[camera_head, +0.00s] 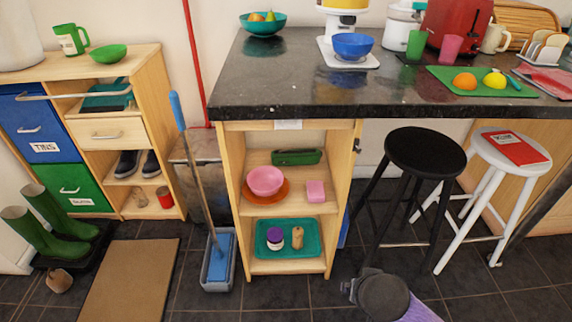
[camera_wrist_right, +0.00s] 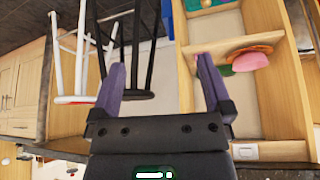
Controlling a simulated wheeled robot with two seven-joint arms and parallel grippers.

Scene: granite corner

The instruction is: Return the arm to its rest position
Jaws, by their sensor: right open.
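My right gripper (camera_wrist_right: 160,62) is open in the right wrist view, its two purple fingers apart with nothing between them. That view is upside down, with the open shelf unit on its right and stool legs on its left. In the head view, a dark joint and a purple link of my right arm show at the bottom, right of the centre, in front of the shelf unit (camera_head: 238,204). The gripper's fingers cannot be made out there. My left arm and gripper are not in view.
A black stool (camera_head: 425,152) and a white stool (camera_head: 487,160) stand right of the shelf unit. The granite counter (camera_head: 300,85) overhangs above. The unit holds a pink bowl (camera_head: 265,180) and a teal tray (camera_head: 263,249). A mop bucket (camera_head: 217,282) stands left of it.

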